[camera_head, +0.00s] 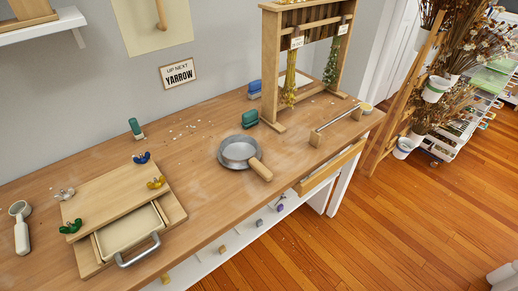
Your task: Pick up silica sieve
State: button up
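A round grey metal sieve (237,150) with a short, thick wooden handle (261,170) lies on the wooden workbench (205,205), near the middle of the view. Its handle points to the lower right, toward the bench's front edge. Its rim and handle are unobstructed. My gripper is not in view, so its state does not show.
A wooden press (107,192) with coloured wing nuts and a pale tray stands left; a scoop-like tool (20,222) lies beyond it. A green block (250,119) sits behind the sieve, near the wooden drying frame (270,60). A metal bar (338,119) is to the right.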

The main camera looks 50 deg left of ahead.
aim_at(236, 151)
jog(key=u, duration=0.25)
jog(key=i, duration=0.6)
jog(key=u, duration=1.05)
jog(key=i, duration=0.5)
jog(key=u, duration=0.6)
